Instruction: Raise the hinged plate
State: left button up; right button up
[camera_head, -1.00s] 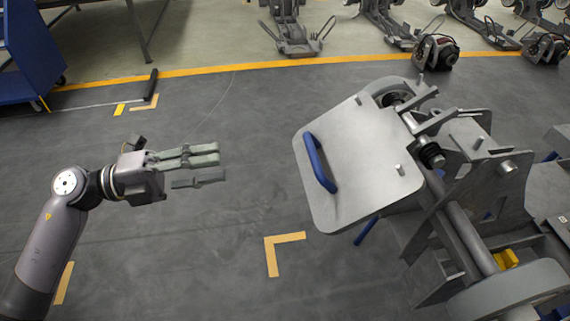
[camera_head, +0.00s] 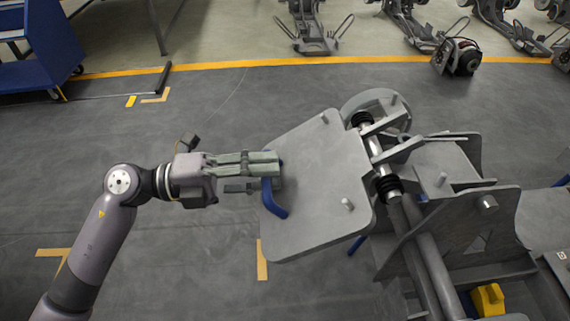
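The hinged plate (camera_head: 318,185) is a flat grey panel with rounded corners, mounted on the left side of the metal chassis (camera_head: 450,195). It lies tilted, its hinge side along the shaft on its right. A blue bar handle (camera_head: 274,200) is on its left edge. My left gripper (camera_head: 268,177) is at the handle, reaching in from the left. Its upper fingers cover the handle's upper end, and its lower finger ends beside the bar. A gap shows between the fingers, so it looks open; contact cannot be told. My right gripper is not in view.
A yellow part (camera_head: 488,299) sits low in the chassis. A blue cart (camera_head: 40,60) stands at the back left. The floor at left is mostly clear.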

pick_arm(q)
jog(key=shift+d, duration=0.3)
grip_shut()
dwell(0.3)
dwell(0.5)
